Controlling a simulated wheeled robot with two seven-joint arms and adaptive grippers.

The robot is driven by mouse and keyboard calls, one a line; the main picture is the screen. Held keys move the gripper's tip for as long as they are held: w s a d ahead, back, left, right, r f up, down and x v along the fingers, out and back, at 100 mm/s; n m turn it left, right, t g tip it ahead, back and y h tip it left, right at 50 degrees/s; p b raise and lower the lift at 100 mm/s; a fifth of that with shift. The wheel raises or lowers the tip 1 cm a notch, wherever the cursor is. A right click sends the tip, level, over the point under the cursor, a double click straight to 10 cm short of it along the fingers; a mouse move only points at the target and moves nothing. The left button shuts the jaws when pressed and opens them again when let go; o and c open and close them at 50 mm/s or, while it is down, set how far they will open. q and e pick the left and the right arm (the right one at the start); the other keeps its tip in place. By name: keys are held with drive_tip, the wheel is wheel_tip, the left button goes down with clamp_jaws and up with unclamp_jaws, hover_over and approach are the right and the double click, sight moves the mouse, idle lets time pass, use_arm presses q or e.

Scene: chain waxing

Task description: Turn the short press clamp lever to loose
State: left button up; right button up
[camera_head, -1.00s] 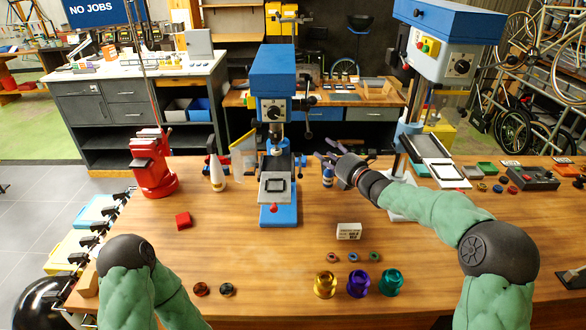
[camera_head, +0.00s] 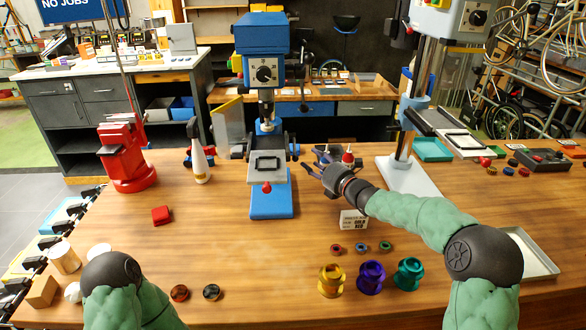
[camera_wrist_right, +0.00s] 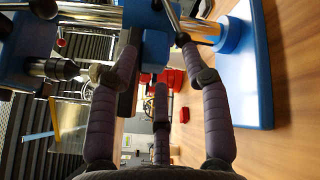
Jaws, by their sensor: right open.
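The short press (camera_head: 263,68) is blue and stands at the middle of the bench, with a small grey table and a blue base. My right gripper (camera_head: 313,160) is open just to the right of its table and column. In the right wrist view, the right gripper (camera_wrist_right: 155,48) has spread fingers around a blue bracket (camera_wrist_right: 155,42) on the silver column (camera_wrist_right: 92,14). A thin metal rod (camera_wrist_right: 171,14) near one fingertip may be the clamp lever. Contact cannot be told. In the head view the lever is too small to make out. My left gripper is out of view.
A taller press with a white base (camera_head: 408,178) stands on the right. A bottle with a red tip (camera_head: 348,154) is behind my right gripper, and a small white box (camera_head: 353,220) is close by.

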sight(295, 148)
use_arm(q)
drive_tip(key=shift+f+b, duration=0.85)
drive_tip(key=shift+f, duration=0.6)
use_arm(e)
drive_tip(key=shift+f+x, duration=0.35)
drive_tip(key=shift+x, duration=1.45)
drive_tip(key=shift+f+x, duration=0.4)
drive_tip(key=shift+x, duration=1.4)
drive_tip(key=shift+f+x, duration=0.35)
drive_tip(key=shift+x, duration=1.45)
drive_tip(key=shift+w, duration=0.1)
clamp_jaws()
